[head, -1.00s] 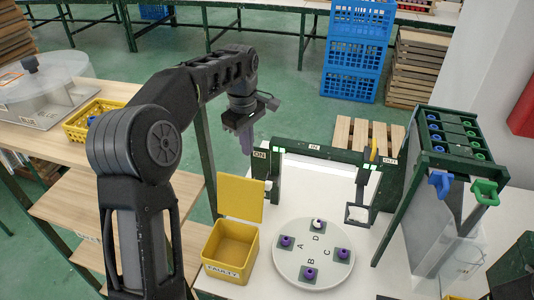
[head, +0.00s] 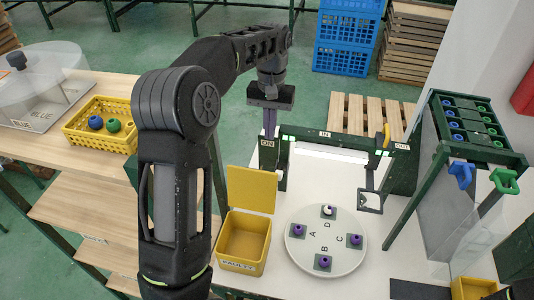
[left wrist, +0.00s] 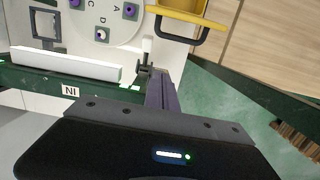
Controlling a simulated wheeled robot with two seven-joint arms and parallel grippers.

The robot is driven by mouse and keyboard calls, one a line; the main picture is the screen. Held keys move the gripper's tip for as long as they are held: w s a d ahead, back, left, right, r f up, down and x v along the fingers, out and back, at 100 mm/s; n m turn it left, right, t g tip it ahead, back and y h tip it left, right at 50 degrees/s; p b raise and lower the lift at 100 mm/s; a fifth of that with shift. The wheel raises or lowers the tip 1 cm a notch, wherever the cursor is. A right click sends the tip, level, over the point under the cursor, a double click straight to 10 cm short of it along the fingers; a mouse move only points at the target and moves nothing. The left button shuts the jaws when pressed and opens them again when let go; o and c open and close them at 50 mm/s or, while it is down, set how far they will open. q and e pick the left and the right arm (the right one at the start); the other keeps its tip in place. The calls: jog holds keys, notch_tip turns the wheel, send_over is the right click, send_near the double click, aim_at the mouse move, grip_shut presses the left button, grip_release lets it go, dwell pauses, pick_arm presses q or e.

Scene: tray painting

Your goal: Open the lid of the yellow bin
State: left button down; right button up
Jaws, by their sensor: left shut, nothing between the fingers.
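The yellow bin (head: 243,266), labelled FAULTY, stands on the white table with its opening uncovered. Its flat yellow lid (head: 251,189) stands upright at the bin's back edge. The bin's inside looks empty. Part of the bin also shows at the top of the left wrist view (left wrist: 190,22). My left gripper (head: 269,132) is shut and empty, pointing down behind the lid, close to the green post marked IN. Its dark fingers (left wrist: 160,93) also show in the left wrist view. My right gripper is not in view.
A white round turntable (head: 326,262) with several purple-and-white pieces is right of the bin. A green frame (head: 335,138) with IN and OUT labels stands behind it. A green rack (head: 470,125) is at the right. A yellow basket (head: 95,140) sits on the left shelf.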

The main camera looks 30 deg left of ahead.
aim_at(253, 186)
pick_arm(q)
jog(key=s+d+f+b, duration=0.1)
jog(key=s+f+b, duration=0.3)
jog(key=f, duration=0.4)
jog(key=shift+s+d+b, duration=0.2)
jog(key=shift+d+b, duration=0.1)
jog(key=shift+b, duration=0.3)
jog(key=shift+f, duration=0.1)
